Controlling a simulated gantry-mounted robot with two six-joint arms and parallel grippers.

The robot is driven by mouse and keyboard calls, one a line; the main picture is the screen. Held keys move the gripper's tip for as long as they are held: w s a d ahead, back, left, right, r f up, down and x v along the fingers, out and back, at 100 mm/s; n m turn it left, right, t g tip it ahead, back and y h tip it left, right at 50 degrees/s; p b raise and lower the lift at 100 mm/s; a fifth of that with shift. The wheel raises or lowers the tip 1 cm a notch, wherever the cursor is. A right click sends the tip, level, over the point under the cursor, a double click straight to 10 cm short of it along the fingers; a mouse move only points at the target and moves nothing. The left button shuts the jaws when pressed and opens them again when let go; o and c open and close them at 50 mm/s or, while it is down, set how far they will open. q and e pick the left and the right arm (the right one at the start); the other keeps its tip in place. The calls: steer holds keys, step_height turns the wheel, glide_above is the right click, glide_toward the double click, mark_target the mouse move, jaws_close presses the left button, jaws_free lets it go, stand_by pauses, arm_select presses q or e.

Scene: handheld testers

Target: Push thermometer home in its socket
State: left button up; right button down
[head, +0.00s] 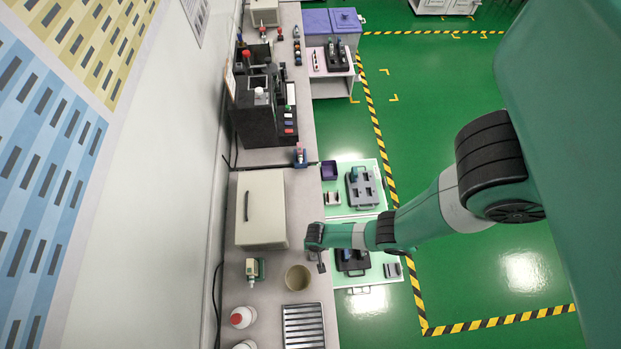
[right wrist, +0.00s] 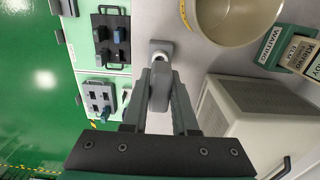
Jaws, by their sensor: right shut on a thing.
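My right gripper (right wrist: 161,78) is shut on a grey device (right wrist: 161,47) with a squarish end and a rounded knob. I cannot tell for certain whether it is the thermometer. In the head view my right gripper (head: 319,256) is over the counter's front edge, with the device small below it. The black rack (head: 343,266) is just right of the gripper, on a pale green shelf. The right wrist view shows this rack (right wrist: 119,22) with dark and blue items standing in it. My left gripper is out of view.
A beige case (head: 262,205) and a round beige bowl (head: 298,277) stand on the counter close to the gripper. A slatted metal tray (head: 303,325) and a red-capped bottle (head: 242,317) are nearer. A small grey block (head: 392,270) lies right of the black rack.

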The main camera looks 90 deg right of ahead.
steer(key=shift+f+b, duration=1.75)
steer(key=shift+f, duration=0.05)
stand_by(0.5)
steer(key=c, duration=0.6)
jaws_free()
steer(key=shift+r, duration=0.15)
